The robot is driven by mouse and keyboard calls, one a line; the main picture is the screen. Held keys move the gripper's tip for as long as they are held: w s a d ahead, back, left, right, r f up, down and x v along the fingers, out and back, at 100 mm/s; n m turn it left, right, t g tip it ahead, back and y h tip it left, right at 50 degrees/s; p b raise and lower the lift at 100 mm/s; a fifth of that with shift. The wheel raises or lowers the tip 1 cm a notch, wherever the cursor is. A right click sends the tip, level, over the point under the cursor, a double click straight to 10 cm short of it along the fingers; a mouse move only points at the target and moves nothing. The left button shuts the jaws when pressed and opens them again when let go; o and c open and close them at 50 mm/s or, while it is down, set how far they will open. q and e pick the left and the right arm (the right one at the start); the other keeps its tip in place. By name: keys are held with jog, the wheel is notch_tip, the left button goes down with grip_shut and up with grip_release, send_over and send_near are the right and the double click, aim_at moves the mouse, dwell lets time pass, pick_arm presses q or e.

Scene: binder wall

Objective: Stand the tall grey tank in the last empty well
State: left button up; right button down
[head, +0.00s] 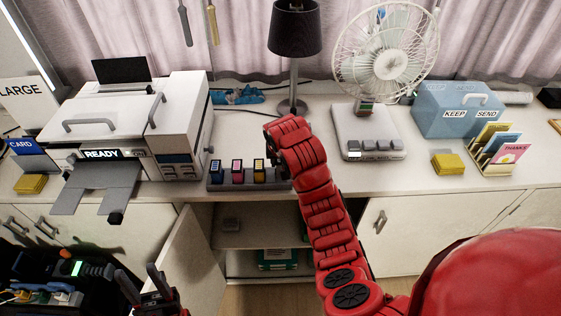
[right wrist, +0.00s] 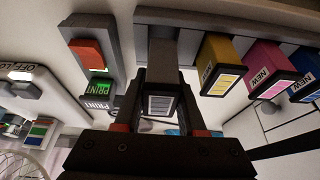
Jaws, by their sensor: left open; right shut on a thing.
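The tall grey tank (right wrist: 162,55) is between the fingers of my right gripper (right wrist: 165,92), which is shut on it, in the right wrist view. Its far end meets the dark rack (right wrist: 195,20), beside the yellow tank (right wrist: 222,62); I cannot tell if it is fully seated. Magenta (right wrist: 268,68) and blue (right wrist: 308,82) tanks stand further along. In the head view the rack (head: 218,183) holds blue, pink and yellow tanks, and my red right arm hides its right end and the grey tank. My left gripper (head: 141,286) is open and empty at lower left.
The printer (head: 180,120) stands left of the rack, its grey tray jutting forward. A lamp (head: 294,35) is behind, and a fan (head: 385,55) and a blue box (head: 455,110) are to the right. A cabinet door (head: 190,255) hangs open below.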

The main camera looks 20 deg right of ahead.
aim_at(281, 163)
jog(key=shift+b, duration=0.55)
dwell(0.6)
jog(key=shift+f+b, duration=0.8)
jog(key=shift+f, duration=0.35)
jog(key=shift+c, duration=2.1)
grip_release()
jog(key=shift+r, duration=0.15)
jog(key=shift+s+r+p, duration=0.1)
jog(key=shift+r+p, duration=0.2)
jog(key=shift+p, duration=0.15)
jog(key=p+v, duration=0.6)
jog(key=v, duration=0.2)
jog(key=shift+s+r+p, duration=0.1)
jog(key=shift+r+p, duration=0.2)
jog(key=shift+p, duration=0.1)
jog(key=p+v, duration=0.2)
jog(key=v, duration=0.6)
jog(key=shift+s+a, duration=0.2)
jog(key=shift+s, duration=0.05)
